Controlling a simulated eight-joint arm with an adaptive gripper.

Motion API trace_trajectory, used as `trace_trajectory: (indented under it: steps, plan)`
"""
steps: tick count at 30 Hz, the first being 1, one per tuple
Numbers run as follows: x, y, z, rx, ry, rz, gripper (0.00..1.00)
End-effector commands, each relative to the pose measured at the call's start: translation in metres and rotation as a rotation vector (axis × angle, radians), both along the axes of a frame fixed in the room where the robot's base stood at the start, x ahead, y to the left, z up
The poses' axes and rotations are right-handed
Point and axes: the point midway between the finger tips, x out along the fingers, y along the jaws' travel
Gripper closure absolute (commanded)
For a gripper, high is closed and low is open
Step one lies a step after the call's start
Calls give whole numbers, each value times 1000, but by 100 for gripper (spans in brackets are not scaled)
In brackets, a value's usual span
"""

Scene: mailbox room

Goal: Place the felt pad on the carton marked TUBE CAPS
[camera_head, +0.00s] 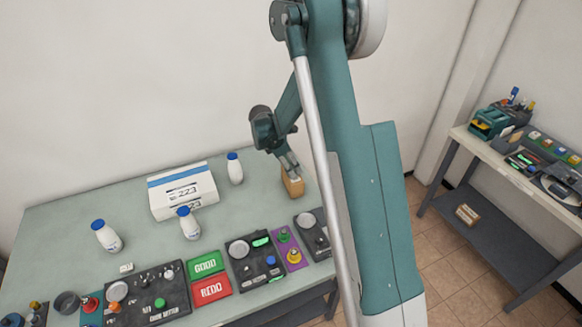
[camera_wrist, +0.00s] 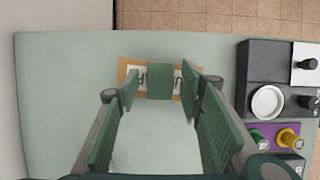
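A tan carton (camera_head: 294,187) stands near the back right of the grey-green table. In the wrist view the carton (camera_wrist: 123,70) lies beyond my fingertips, with a white label on top. A dark green felt pad (camera_wrist: 160,82) appears to lie flat across the middle of that label and hides most of its lettering, so I cannot read it. My gripper (camera_wrist: 160,88) is open, one finger on each side of the pad, with gaps between. In the head view my gripper (camera_head: 288,162) is just above the carton; the pad cannot be made out there.
White bottles (camera_head: 235,168) and a white box with a blue stripe (camera_head: 183,191) stand left of the carton. Dark panels with knobs (camera_head: 255,259), a green GOOD plate (camera_head: 206,264) and a red REDO plate (camera_head: 211,290) line the front. Bare table surrounds the carton.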

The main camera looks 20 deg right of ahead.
Motion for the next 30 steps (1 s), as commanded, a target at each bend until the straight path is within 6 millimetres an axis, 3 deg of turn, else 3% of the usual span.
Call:
trace_trajectory:
  steps: [8, 24, 30]
  plan:
    - [0, 6, 17, 0, 0, 1, 62]
    - [0, 37, 90, 0, -1, 1, 62]
    - [0, 44, 108, 0, 0, 1, 62]
